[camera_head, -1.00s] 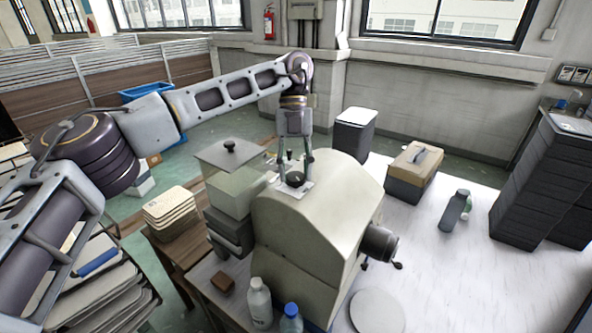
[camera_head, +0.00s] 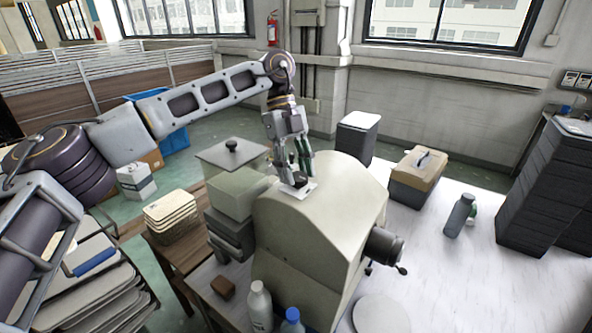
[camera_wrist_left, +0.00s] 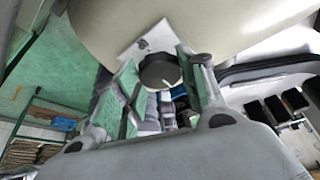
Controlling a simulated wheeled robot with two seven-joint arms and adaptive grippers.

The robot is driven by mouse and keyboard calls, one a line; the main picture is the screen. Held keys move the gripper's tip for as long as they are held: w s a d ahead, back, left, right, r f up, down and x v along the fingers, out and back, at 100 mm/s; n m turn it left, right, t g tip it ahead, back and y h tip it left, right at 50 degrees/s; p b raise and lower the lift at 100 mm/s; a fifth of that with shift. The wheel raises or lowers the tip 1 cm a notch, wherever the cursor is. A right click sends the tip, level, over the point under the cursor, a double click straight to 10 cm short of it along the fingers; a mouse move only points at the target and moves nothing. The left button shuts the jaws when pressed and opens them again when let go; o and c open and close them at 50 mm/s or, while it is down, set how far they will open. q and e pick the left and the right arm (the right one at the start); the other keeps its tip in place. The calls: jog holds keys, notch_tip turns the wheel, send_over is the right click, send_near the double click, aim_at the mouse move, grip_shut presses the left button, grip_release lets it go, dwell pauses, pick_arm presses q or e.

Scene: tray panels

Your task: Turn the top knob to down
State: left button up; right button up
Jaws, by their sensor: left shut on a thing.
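The top knob (camera_head: 299,181) is a small dark round knob on a white plate (camera_head: 304,190), on top of a large cream machine (camera_head: 325,205). In the left wrist view the knob (camera_wrist_left: 158,69) is a black disc with a short white mark on the side toward the gripper palm. My left gripper (camera_head: 294,172) reaches down to it from above, tilted. Its green-padded fingers (camera_wrist_left: 160,82) stand on both sides of the knob and are shut on it. In the head view the fingers partly hide the knob. My right gripper is not in view.
A dark side knob with a crank (camera_head: 384,246) sticks out at the machine's right. A lidded box (camera_head: 232,155) stands at its left, bottles (camera_head: 259,305) in front. A toolbox (camera_head: 416,178) and a grey bottle (camera_head: 459,214) stand on the white table, which has free room.

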pick_arm(q)
jog(key=shift+f, duration=0.1)
jog(key=o, duration=1)
jog(key=shift+o, duration=0.2)
jog(key=v, duration=1.2)
jog(key=shift+d, duration=0.1)
dwell(0.3)
